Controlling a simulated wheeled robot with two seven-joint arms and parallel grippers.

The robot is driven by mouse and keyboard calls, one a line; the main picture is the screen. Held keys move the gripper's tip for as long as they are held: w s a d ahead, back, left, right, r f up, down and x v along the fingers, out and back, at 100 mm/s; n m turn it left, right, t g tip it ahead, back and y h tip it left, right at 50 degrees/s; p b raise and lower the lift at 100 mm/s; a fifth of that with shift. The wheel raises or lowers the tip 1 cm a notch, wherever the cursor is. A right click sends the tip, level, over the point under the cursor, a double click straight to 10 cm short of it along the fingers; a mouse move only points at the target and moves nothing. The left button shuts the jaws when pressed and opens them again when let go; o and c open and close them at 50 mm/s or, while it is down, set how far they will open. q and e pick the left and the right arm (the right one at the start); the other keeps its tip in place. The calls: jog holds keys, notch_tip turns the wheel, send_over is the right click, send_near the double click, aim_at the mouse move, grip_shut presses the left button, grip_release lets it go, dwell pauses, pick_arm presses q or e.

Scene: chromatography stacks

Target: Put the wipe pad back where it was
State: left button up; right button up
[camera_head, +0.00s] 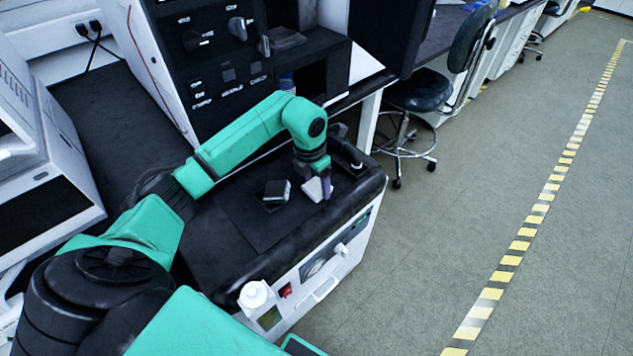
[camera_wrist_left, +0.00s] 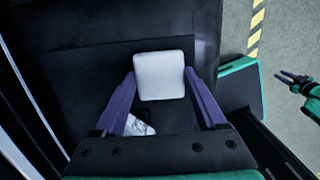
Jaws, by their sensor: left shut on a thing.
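The wipe pad, a white square with rounded corners (camera_wrist_left: 160,76), sits between the purple fingertips of my left gripper (camera_wrist_left: 160,84) in the left wrist view. My left gripper (camera_head: 319,187) is shut on the pad (camera_head: 313,189) over the right part of the black worktop (camera_head: 210,243) in the head view. The fingers hide part of the pad there. I cannot tell whether the pad touches the surface. My right gripper (camera_wrist_left: 287,77) shows small at the right edge of the left wrist view. Its two prongs look apart and empty, away from the worktop.
A small dark-and-white block (camera_head: 277,191) lies left of my left gripper. A black instrument (camera_head: 222,55) rises behind. A stool (camera_head: 418,92) stands beyond. The floor (camera_head: 430,240) at right is clear.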

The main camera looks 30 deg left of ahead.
aim_at(312, 190)
pick_arm(q)
jog(key=o, duration=1.1)
jog(key=shift+o, duration=0.2)
jog(key=shift+r, duration=0.25)
notch_tip(312, 190, up, 12)
jog(key=s, duration=0.1)
jog(key=shift+s+a+f, duration=0.15)
jog(key=shift+s+a, duration=0.1)
